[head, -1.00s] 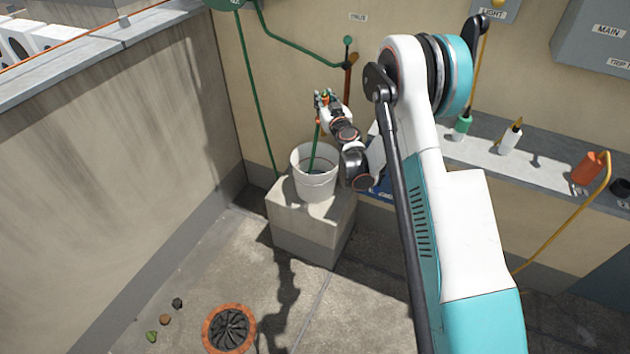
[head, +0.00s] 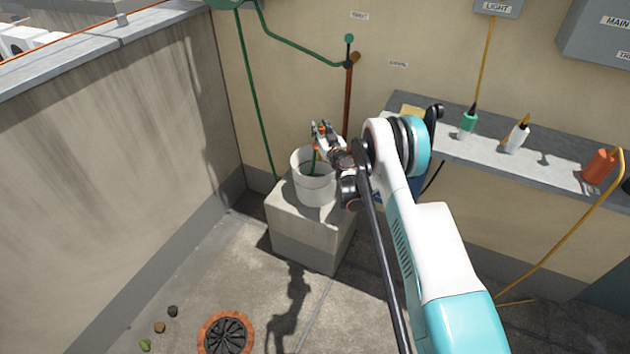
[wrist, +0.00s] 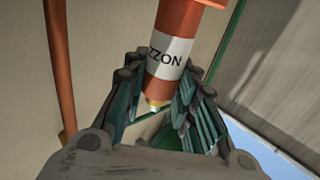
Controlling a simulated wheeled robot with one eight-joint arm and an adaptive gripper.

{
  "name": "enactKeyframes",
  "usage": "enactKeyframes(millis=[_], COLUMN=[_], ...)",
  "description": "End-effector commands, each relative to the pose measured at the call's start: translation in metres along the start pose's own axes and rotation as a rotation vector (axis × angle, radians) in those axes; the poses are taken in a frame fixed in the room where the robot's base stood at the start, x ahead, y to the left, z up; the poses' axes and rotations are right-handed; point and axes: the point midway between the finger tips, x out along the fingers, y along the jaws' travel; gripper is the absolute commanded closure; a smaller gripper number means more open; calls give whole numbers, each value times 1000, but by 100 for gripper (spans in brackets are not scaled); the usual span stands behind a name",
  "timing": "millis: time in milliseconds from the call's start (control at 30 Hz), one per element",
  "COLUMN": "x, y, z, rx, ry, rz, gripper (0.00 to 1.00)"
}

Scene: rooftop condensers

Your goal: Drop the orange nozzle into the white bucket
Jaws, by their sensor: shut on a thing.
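The orange nozzle (wrist: 178,50) has a white lettered band and a pale tip. In the wrist view it sits between the fingers of my gripper (wrist: 160,92), which is shut on it. In the head view my gripper (head: 321,132) is above the white bucket (head: 315,190), over its rear rim area, and the nozzle is only a small orange patch. The bucket stands upright on a concrete block. A thin green length shows below my gripper at the bucket mouth; I cannot tell what it joins. The bucket's bottom is hidden.
The concrete block (head: 303,237) stands near the wall corner. A brown pipe (head: 348,100) and green hose (head: 256,95) run along the wall behind. A round drain (head: 226,333) lies on the floor.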

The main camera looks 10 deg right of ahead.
Motion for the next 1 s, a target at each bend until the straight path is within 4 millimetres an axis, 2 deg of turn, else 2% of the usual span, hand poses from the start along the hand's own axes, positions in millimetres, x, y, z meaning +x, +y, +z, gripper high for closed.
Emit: enactKeyframes(millis=[33, 233, 567, 600, 667, 700, 1000], x=[0, 0, 0, 0, 0, 0, -1], y=[0, 0, 0, 0, 0, 0, 0], z=[8, 27, 31, 31, 31, 31, 31], rx=[0, 0, 0, 0, 0, 0, 0], ry=[0, 0, 0, 0, 0, 0, 0], rz=[0, 0, 0, 0, 0, 0, 0], gripper=[100, 100, 100, 67, 54, 51, 51])
